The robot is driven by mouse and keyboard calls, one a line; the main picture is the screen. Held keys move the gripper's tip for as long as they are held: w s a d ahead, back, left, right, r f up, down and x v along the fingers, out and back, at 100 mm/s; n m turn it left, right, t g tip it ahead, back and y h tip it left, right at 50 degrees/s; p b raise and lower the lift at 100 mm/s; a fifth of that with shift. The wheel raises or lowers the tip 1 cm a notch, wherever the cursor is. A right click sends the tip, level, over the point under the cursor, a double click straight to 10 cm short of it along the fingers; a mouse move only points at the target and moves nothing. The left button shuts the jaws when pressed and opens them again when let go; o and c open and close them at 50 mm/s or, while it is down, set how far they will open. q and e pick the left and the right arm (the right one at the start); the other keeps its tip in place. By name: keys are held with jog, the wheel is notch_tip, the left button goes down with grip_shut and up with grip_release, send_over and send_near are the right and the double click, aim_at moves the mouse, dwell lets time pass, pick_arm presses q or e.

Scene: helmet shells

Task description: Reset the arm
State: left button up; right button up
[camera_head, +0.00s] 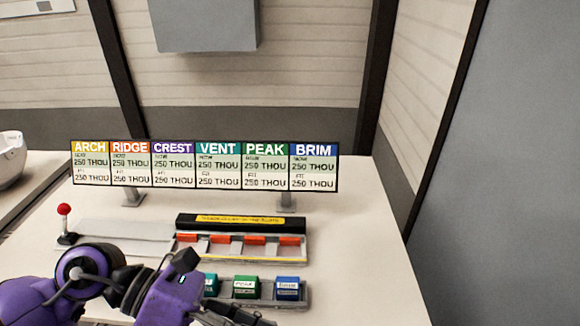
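My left arm, purple and black, reaches in from the lower left over the white table (370,262). Its gripper (238,316) is at the bottom edge of the picture, in front of a low tray with small coloured blocks. The fingers are dark and partly cut off by the frame, so I cannot tell whether they are open or shut or hold anything. The arm hides part of the tray's left end. My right arm and gripper are not in view.
A sign board (204,166) stands behind a grey rack with orange pieces (254,240). Teal, green (246,287) and blue (287,288) blocks sit in the front tray. A red-knobbed lever (65,210) stands at left. The table's right side is clear.

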pick_arm(q)
jog(key=w+a+r+n+t+h+p, duration=0.1)
jog(key=w+r+n+t+h, duration=0.15)
jog(key=n+t, duration=0.5)
jog(key=w+r+n+t+h+p, duration=0.1)
jog(key=w+r+n+t+h, duration=0.2)
jog(key=n, duration=0.7)
jog(key=w+a+f+n+t+y+p, duration=0.1)
jog(key=a+f+n+t+y, duration=0.4)
jog(key=f+n, duration=0.4)
jog(key=w+a+f+n+t+y+p, duration=0.15)
jog(key=a+f+n+t+y, duration=0.25)
jog(key=a+f+n+y, duration=0.5)
jog(key=s+f+n+g+y, duration=0.4)
jog(key=s+f+n+g, duration=0.4)
jog(key=s+f+n, duration=0.5)
jog(key=s+f+p, duration=0.1)
jog(key=s+f, duration=0.3)
jog(key=shift+s+a+f, duration=0.15)
jog(key=shift+s+f, duration=0.05)
jog(key=shift+f, duration=0.05)
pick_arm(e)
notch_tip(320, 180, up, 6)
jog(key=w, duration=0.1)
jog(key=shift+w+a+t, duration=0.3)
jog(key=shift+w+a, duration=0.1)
